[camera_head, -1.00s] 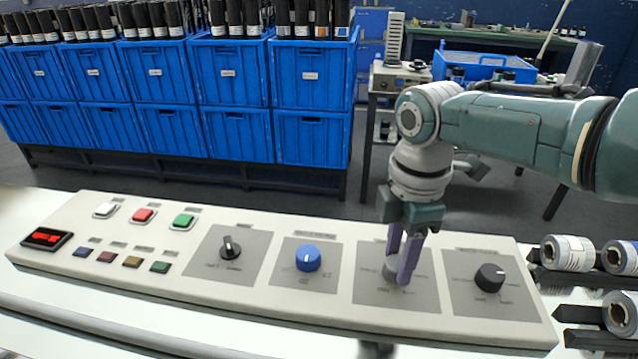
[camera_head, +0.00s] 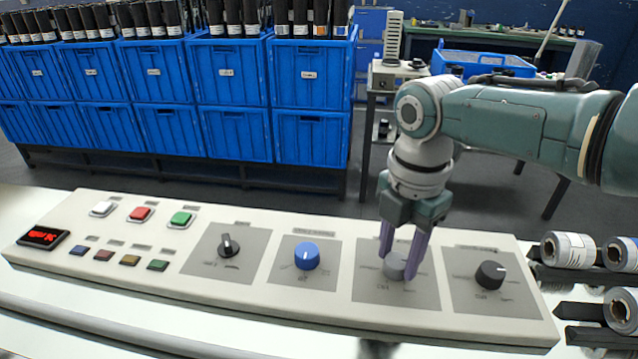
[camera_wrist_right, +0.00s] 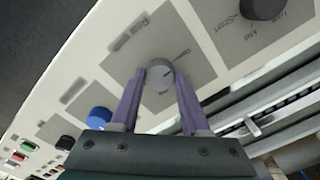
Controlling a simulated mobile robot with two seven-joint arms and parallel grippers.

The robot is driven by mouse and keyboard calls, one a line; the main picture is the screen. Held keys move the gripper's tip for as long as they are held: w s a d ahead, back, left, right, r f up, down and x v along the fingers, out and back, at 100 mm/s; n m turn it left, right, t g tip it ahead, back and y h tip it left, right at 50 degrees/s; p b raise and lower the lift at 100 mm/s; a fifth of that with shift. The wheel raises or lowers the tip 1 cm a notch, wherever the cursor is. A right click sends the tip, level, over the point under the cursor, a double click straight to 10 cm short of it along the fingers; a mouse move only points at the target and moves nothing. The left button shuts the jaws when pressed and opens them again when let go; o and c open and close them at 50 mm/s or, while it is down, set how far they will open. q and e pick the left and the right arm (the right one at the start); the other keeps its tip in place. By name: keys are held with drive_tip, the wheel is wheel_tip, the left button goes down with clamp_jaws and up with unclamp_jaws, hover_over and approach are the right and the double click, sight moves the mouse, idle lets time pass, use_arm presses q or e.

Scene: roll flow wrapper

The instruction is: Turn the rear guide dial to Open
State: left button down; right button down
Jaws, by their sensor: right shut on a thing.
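A light grey dial (camera_head: 395,266) sits on the third grey plate from the left of the sloped control panel (camera_head: 150,270). My right gripper (camera_head: 404,258) reaches down over it with purple fingers on either side. In the right wrist view the fingertips touch opposite sides of the dial (camera_wrist_right: 160,76), and a pointer mark shows towards the upper right. The plate's lettering is too small or blurred to read, so I cannot tell which setting the dial is at or confirm its name. My left gripper is not in view.
A blue dial (camera_head: 306,256) is left of the held dial, a dark dial (camera_head: 490,275) right, and a black switch (camera_head: 229,245) farther left. Several coloured buttons and a red display (camera_head: 43,237) fill the left end. Rolls (camera_head: 568,252) lie beyond the right end.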

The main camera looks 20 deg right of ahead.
sight(397, 260)
drive_tip(key=shift+c, duration=1.9)
unclamp_jaws()
wheel_tip(397, 260, up, 10)
drive_tip(key=p, duration=0.3)
